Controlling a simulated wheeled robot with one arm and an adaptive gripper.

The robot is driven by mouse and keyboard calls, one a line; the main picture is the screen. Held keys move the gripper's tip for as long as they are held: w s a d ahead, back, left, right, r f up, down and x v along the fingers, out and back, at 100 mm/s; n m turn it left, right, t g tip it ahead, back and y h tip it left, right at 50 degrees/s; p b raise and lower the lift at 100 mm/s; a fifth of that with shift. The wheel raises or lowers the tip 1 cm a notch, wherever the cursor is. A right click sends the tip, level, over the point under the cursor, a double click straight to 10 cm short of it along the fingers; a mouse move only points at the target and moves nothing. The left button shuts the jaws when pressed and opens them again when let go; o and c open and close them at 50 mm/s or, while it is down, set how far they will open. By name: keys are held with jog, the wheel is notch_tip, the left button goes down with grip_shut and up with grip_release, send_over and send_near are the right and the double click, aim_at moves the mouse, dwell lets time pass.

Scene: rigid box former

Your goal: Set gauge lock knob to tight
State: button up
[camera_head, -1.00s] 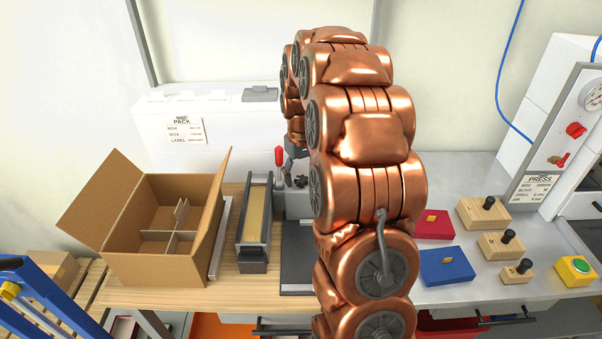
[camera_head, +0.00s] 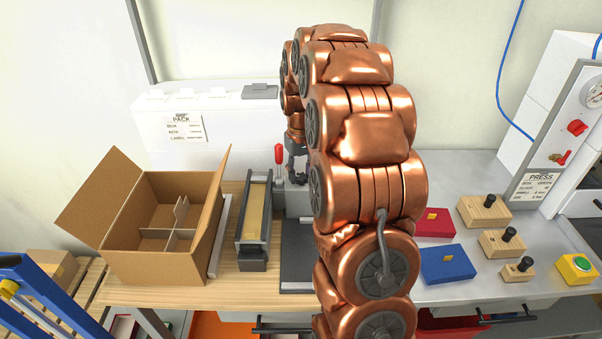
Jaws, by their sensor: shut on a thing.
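My gripper (camera_head: 298,174) is at the back of the bench, partly behind my copper arm, and points down at a grey metal fixture (camera_head: 297,203). It is shut on a small dark knob at the top of this fixture, which I take as the gauge lock knob. The fingers cover most of the knob, and its setting cannot be read from here. A red-handled lever (camera_head: 279,155) stands just left of the gripper. A dark flat plate (camera_head: 297,250) lies in front of the fixture.
An open cardboard box (camera_head: 155,265) with dividers and a narrow strip holder (camera_head: 252,254) stand to the left. Right of my arm are a red block (camera_head: 434,228), a blue block (camera_head: 447,270), wooden blocks with black knobs (camera_head: 484,212) and a green button (camera_head: 579,264).

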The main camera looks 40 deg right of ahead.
jog(key=m+b, duration=0.1)
jog(key=b, duration=0.1)
jog(key=m+b, duration=0.2)
jog(key=shift+d+f+m, duration=0.1)
jog(key=shift+f+m, duration=0.1)
jog(key=shift+m, duration=0.1)
jog(key=m+b, duration=0.3)
jog(key=m, duration=0.1)
jog(key=shift+s+m+b, duration=0.1)
jog(key=shift+m+b, duration=0.2)
jog(key=shift+b, duration=0.05)
jog(key=m+b, duration=0.1)
jog(key=m, duration=0.3)
jog(key=shift+s+d+r+b, duration=0.1)
jog(key=shift+b, duration=0.3)
jog(key=shift+r+m+b, duration=0.1)
jog(key=shift+m+b, duration=0.25)
jog(key=shift+m, duration=2.25)
jog(key=o, duration=1.1)
jog(key=shift+o, duration=0.2)
jog(key=shift+r, duration=0.1)
